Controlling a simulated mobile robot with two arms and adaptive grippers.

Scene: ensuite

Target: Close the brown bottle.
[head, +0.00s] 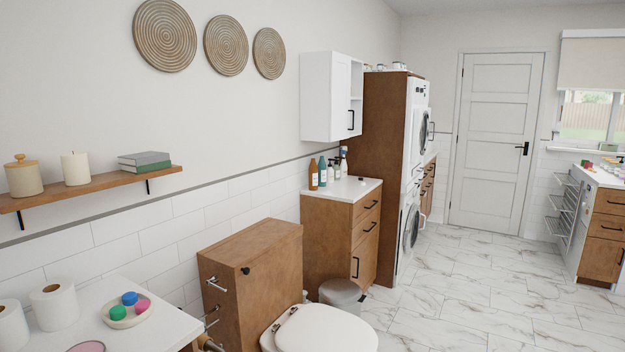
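A brown bottle (313,175) stands upright at the back left of the white-topped wooden cabinet, close to the wall. It is small and far off in the head view, and I cannot tell whether its mouth is covered. A small dark object (362,179) lies on the cabinet top to the right of the bottle, too small to identify. Neither of my grippers is in view.
A teal bottle (322,172) and several other bottles stand beside the brown one. The wooden cabinet (335,225) has a white wall cabinet (331,95) above it. A toilet (325,330) and a grey bin (341,293) stand in front. Marble floor (460,285) is clear to the right.

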